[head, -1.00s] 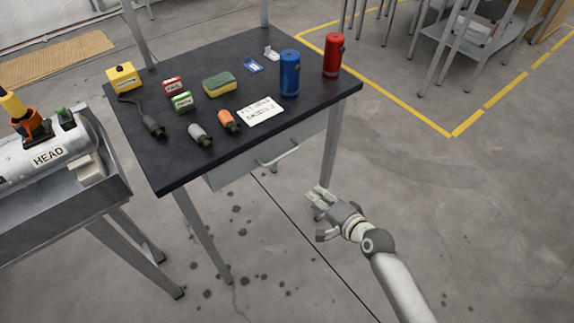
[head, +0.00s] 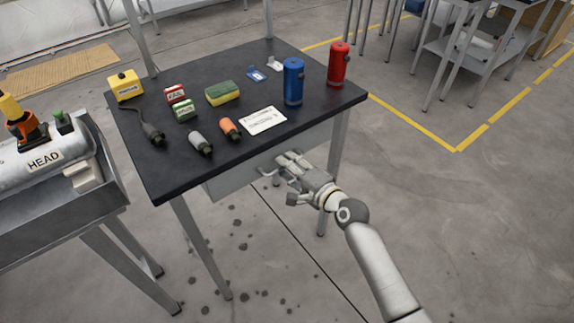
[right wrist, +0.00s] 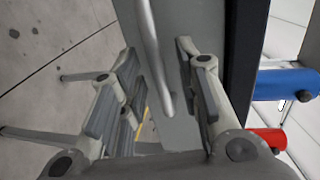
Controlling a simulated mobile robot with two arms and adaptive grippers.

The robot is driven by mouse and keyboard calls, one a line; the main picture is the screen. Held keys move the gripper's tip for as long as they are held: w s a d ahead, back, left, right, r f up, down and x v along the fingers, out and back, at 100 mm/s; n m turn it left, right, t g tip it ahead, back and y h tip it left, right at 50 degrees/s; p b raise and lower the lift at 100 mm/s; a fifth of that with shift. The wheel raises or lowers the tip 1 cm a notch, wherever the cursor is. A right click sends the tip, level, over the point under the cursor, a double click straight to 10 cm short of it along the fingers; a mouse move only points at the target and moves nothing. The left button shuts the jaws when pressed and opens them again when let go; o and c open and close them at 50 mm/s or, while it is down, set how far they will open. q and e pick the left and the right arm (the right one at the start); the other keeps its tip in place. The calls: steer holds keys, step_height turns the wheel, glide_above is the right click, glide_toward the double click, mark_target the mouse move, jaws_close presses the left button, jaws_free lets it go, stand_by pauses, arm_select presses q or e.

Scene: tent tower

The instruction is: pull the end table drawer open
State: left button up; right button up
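The end table (head: 150,179) has a dark top and grey metal legs. Its grey drawer (head: 232,182) sits under the top and looks closed. My right gripper (head: 281,166) is at the drawer front and covers most of the handle in the head view. In the right wrist view the silver bar handle (right wrist: 152,48) runs between the spread fingers of the right gripper (right wrist: 158,85). The fingers are open, with gaps showing on both sides of the bar. My left gripper is not in view.
On the tabletop stand a blue canister (head: 293,82), a red canister (head: 339,64), a sponge (head: 223,93), a white card (head: 263,121) and several small items. A metal stand (head: 75,222) is at the left. The floor before the drawer is clear.

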steer(key=shift+w+a+f, duration=0.15)
steer(key=shift+w+a, duration=0.25)
steer(key=shift+w, duration=0.1)
steer(key=shift+c, duration=0.4)
jaws_close()
